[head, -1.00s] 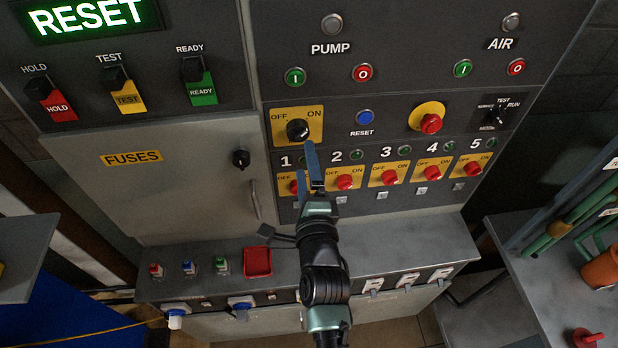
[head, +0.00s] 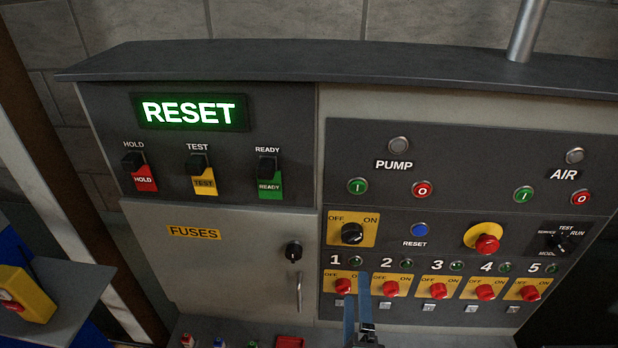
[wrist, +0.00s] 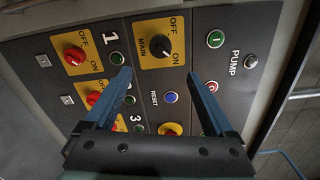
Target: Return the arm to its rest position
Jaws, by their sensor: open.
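My gripper (head: 359,308) shows at the bottom of the head view, with its two blue fingers pointing up in front of the row of red knobs. In the wrist view my gripper (wrist: 162,82) is open, with a wide gap between its fingers and nothing held. The fingers point at the panel around the black main switch (wrist: 167,46) and the blue reset button (wrist: 171,97). In the head view the main switch (head: 352,233) is above the fingertips. Most of my arm is below the head view's lower edge.
The control panel (head: 450,115) fills the right side. The fuse door (head: 220,265) is shut, with its handle (head: 299,291) at its right. A red tray (head: 290,341) lies on the ledge at the bottom. A side shelf (head: 75,290) stands at left.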

